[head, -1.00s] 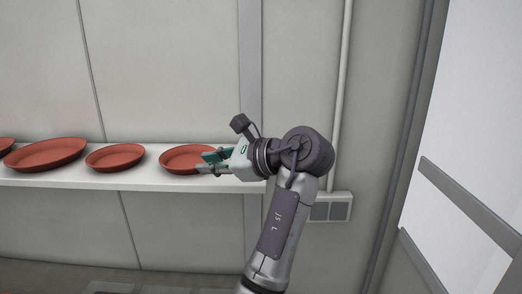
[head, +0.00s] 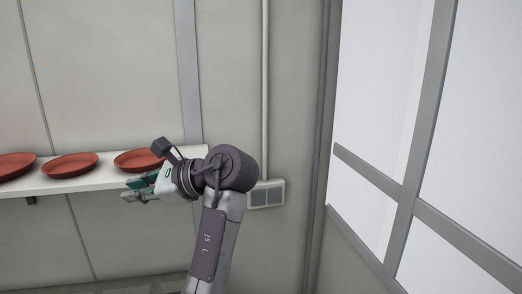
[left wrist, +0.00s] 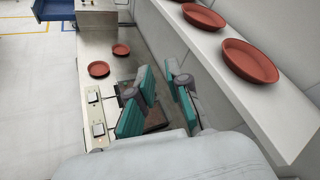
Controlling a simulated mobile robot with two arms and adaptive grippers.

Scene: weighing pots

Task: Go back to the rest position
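My left gripper (head: 130,190) is in front of the shelf's front edge in the head view, just below the rightmost red saucer (head: 137,159). In the left wrist view its two teal fingers (left wrist: 160,98) are apart with nothing between them, so it is open and empty. My right gripper is in neither view.
A white wall shelf (head: 110,170) holds several red saucers; two show in the left wrist view, the nearer one (left wrist: 249,61) close to the fingers. A wall socket box (head: 266,195) and glazed panels stand to the right. Open floor (left wrist: 40,110) lies left of the counter.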

